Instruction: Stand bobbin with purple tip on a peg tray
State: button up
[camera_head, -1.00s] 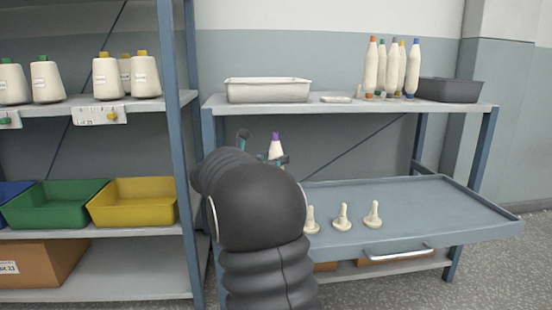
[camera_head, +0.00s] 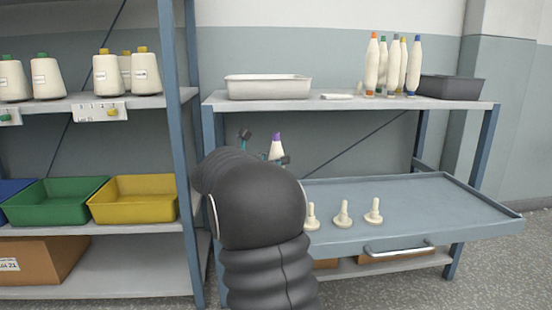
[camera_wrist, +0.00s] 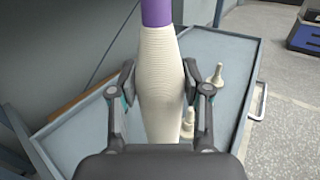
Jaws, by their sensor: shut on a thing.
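The bobbin with the purple tip (camera_head: 276,148) stands upright above the left part of the tray, mostly hidden behind my arm in the head view. In the wrist view the cream bobbin (camera_wrist: 161,75) fills the middle, its purple end at the top edge. My gripper (camera_wrist: 159,82) is shut on the bobbin's body, one finger on each side. The blue-grey peg tray (camera_head: 430,205) carries a row of cream pegs, with a middle peg (camera_head: 342,214) and a right peg (camera_head: 373,211) clear and bare. A left peg (camera_head: 311,217) shows beside my arm.
On the shelf above the tray stand a white bin (camera_head: 268,88), several bobbins with coloured tips (camera_head: 392,68) and a dark grey bin (camera_head: 452,88). A blue rack post (camera_head: 181,150) stands left of my arm. The tray's right part is empty.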

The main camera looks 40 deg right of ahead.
jog(key=shift+f+b, duration=1.1)
jog(key=shift+f, duration=1.15)
jog(key=o, duration=1.3)
jog(key=a, duration=1.2)
jog(key=shift+s, duration=0.35)
